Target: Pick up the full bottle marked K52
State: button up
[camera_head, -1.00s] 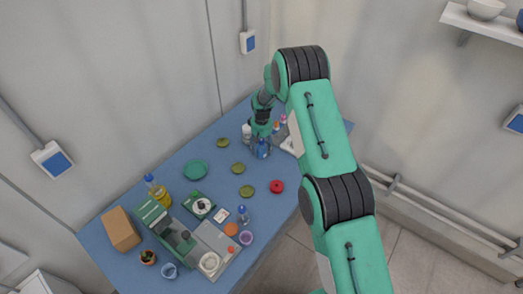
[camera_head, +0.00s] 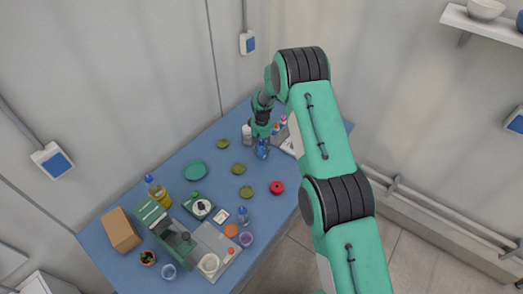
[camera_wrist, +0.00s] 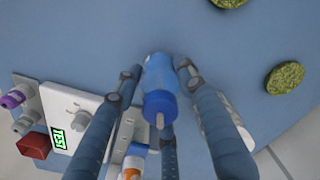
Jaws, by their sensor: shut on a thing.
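A blue see-through bottle (camera_wrist: 160,74) with a blue cap and pale nozzle stands between the fingers of my gripper (camera_wrist: 160,88) in the wrist view. The fingers are shut around it from the sides. In the head view my gripper (camera_head: 262,137) is at the back of the table, with the blue bottle (camera_head: 262,153) low between its fingers, at or very near the tabletop. No K52 marking is readable. The fingers hide part of the bottle's sides, and I cannot tell its fill level.
A white bottle (camera_head: 247,133) stands close left of my gripper. A white device with a display (camera_wrist: 76,118) and an orange-capped bottle (camera_wrist: 132,172) are close by. Green round pads (camera_head: 238,169) and a red ring (camera_head: 277,187) lie on the blue table (camera_head: 215,150). Scales and bottles crowd the front.

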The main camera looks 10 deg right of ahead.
aim_at(262, 142)
jog(key=shift+r, duration=0.25)
jog(key=shift+r, duration=0.45)
jog(key=shift+s+r, duration=0.25)
jog(key=shift+r, duration=0.9)
jog(key=s+d+r, duration=0.1)
jog(key=s, duration=1.4)
jog(key=shift+s+d+r+b, duration=0.2)
jog(key=shift+d+b, duration=0.1)
jog(key=shift+b, duration=0.15)
